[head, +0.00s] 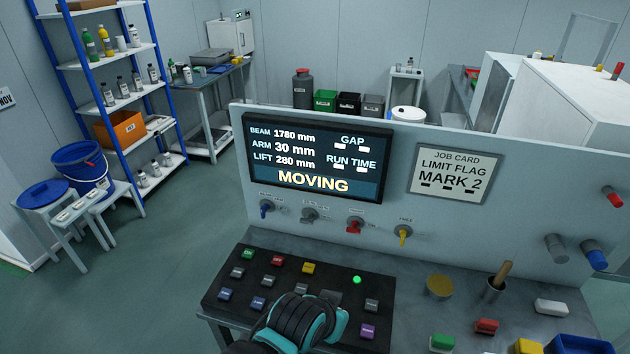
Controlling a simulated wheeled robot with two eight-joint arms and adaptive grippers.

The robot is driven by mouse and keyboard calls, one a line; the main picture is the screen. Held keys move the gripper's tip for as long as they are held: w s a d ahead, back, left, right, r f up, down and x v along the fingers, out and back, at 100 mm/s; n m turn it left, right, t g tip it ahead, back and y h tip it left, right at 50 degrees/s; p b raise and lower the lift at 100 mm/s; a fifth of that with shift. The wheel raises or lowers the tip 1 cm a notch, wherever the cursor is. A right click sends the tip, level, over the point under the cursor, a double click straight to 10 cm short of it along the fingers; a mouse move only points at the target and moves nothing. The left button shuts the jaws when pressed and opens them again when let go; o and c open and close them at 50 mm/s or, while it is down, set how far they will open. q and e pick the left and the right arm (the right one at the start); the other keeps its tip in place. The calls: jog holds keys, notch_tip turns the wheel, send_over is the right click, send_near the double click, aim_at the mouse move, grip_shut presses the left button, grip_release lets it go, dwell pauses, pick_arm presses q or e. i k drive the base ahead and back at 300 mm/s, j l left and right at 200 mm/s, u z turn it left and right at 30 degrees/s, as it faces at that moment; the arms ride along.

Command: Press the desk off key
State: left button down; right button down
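The desk key panel (222,281) is a dark block below the screen, with several coloured keys. A green key (247,253), a red key (277,261) and a yellow key (308,268) form its back row. Several grey-blue keys and a purple key (367,331) lie nearer the front. The key lettering is too small to read, so I cannot tell which is the desk off key. My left gripper (331,303), black and teal, is over the panel's front middle, hiding some keys. Its fingers are not clear, and contact cannot be judged. My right gripper is not in view.
The screen (314,186) reads MOVING. A green lamp (357,280) is lit on the panel.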

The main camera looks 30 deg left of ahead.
aim_at(277, 261)
jog(key=u, duration=0.35)
jog(key=k+j+u, duration=0.1)
jog(key=u, duration=0.25)
jog(key=k+j+u, duration=0.1)
jog(key=u, duration=0.25)
